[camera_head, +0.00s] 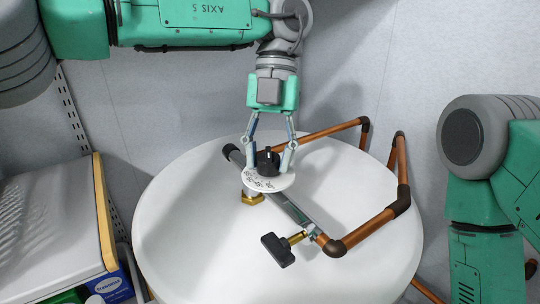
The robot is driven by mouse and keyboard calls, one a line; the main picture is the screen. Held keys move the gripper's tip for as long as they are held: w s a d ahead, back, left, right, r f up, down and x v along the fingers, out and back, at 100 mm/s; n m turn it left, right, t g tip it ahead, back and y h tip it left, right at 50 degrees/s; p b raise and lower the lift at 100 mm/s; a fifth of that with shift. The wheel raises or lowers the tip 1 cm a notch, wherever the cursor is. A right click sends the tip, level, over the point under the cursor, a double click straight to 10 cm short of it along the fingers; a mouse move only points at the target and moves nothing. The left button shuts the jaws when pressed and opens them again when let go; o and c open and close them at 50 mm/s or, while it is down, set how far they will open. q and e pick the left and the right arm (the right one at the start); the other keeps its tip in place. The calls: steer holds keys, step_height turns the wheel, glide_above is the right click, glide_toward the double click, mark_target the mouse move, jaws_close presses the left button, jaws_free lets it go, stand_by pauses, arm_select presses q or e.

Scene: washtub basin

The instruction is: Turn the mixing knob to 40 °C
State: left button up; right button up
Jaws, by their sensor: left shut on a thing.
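The mixing knob (267,162) is black and sits on a white round dial (262,183) with dark markings, too small to read. My left gripper (270,160) comes down from above, its two fingers on either side of the knob and shut on it. The fingers hide the knob's sides. The dial is on a mixer bar (292,208) above the white round basin (180,235). My right arm shows at the right edge, but its gripper is out of view.
Copper pipes (368,230) run from the mixer toward the back wall. A black lever handle (278,249) and a brass fitting (251,198) stick out at the front. A white draining board (50,225) stands at the left, with a blue box (112,286) below.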

stand_by(0.6)
arm_select(q)
steer(key=o, duration=1.1)
steer(key=shift+o, duration=0.2)
steer(key=shift+w+d+r, duration=0.1)
steer(key=shift+w+r, duration=0.05)
steer(key=shift+r, duration=0.1)
steer(key=shift+v, duration=3.4)
steer(key=shift+w, duration=0.1)
steer(key=shift+f, duration=0.1)
